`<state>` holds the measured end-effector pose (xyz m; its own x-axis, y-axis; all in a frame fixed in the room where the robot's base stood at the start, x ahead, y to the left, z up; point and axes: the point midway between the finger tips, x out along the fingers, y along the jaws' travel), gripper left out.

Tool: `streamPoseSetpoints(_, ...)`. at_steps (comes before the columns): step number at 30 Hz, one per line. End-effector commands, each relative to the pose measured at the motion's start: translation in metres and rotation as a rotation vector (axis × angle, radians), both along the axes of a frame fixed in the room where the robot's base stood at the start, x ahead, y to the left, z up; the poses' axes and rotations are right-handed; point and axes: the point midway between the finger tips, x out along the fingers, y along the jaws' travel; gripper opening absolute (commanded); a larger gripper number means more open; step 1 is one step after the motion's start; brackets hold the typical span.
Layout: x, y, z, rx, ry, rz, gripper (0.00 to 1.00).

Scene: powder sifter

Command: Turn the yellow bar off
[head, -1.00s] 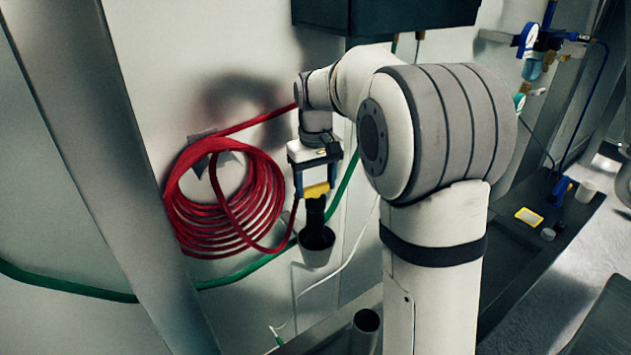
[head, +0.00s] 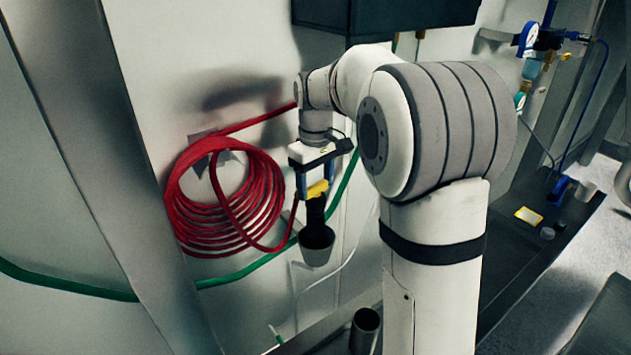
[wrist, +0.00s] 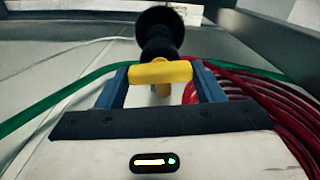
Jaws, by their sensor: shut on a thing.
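The yellow bar (head: 317,189) sits at the top of a black stem above a grey cup-shaped part (head: 317,246) by the wall. My gripper (head: 313,188) reaches down from above and is shut on the yellow bar. In the wrist view the bar (wrist: 160,73) lies crosswise between the two blue fingers of my gripper (wrist: 162,80). The black stem and a round black end (wrist: 160,25) show beyond it. The bar's underside and its joint to the stem are partly hidden.
A coiled red hose (head: 225,200) hangs on the wall just left of my gripper. A green hose (head: 70,283) runs along the wall behind. A metal cylinder (head: 364,330) stands below. A dark box (head: 385,14) is above my arm.

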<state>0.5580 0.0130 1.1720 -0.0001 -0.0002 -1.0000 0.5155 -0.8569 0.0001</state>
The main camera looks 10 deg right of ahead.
Motion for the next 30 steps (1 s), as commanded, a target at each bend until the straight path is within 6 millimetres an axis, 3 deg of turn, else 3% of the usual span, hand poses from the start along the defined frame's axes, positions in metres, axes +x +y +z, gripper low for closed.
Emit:
streamPoseSetpoints(1,0.0,0.0,0.0,0.0,-0.001,0.0,0.39)
streamPoseSetpoints(2,0.0,0.0,0.0,0.001,-0.001,0.0,0.62)
streamPoseSetpoints(10,0.0,0.0,0.0,0.0,0.0,-0.001,0.84)
streamPoseSetpoints(20,0.0,0.0,0.007,0.001,-0.001,-0.001,0.84)
streamPoseSetpoints(30,0.001,0.0,0.061,0.0,-0.002,-0.001,0.84)
